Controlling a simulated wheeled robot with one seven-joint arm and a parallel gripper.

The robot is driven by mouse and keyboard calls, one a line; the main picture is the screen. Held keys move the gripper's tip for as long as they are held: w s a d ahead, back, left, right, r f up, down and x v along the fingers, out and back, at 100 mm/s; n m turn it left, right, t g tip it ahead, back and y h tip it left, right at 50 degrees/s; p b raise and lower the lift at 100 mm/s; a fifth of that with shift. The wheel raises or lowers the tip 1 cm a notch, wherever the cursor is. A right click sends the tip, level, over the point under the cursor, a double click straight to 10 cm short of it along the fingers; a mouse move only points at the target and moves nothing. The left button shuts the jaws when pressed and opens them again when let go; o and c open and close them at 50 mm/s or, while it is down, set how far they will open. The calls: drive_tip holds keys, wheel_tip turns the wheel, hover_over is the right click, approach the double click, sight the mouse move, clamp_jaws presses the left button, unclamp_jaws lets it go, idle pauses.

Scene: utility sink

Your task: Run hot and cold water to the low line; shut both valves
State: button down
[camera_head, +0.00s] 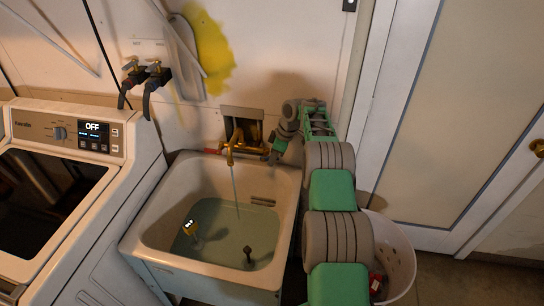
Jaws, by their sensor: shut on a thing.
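The utility sink (150,203) stands against the wall with greenish water (215,222) in its basin. A brass faucet (232,148) is mounted above its back edge, and a thin stream (236,190) falls from the spout into the water. A small reddish part, possibly a valve handle (211,151), shows left of the spout. My gripper (271,154) is at the right side of the faucet, shut on what appears to be the right valve handle, which the gripper mostly hides. I cannot make out a low line mark on the basin wall.
A washer (75,165) reading OFF adjoins the sink on the left. Wall taps with hoses (150,76) are above. A white bin (397,250) and a door (455,110) are on the right.

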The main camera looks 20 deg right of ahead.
drive_tip(key=shift+d+f+t+y, duration=0.1)
drive_tip(key=shift+f+t+y, duration=0.35)
drive_tip(key=shift+y, duration=0.35)
drive_tip(key=shift+f+t+y, duration=0.15)
drive_tip(key=shift+t+y, duration=0.3)
drive_tip(key=shift+y, duration=0.05)
drive_tip(key=shift+b, duration=0.3)
drive_tip(key=c, duration=1.5)
unclamp_jaws()
drive_tip(key=v, duration=0.7)
drive_tip(key=shift+s+d+r+b, duration=0.2)
drive_tip(key=shift+d+r+b, duration=0.05)
drive_tip(key=shift+r+b, duration=0.05)
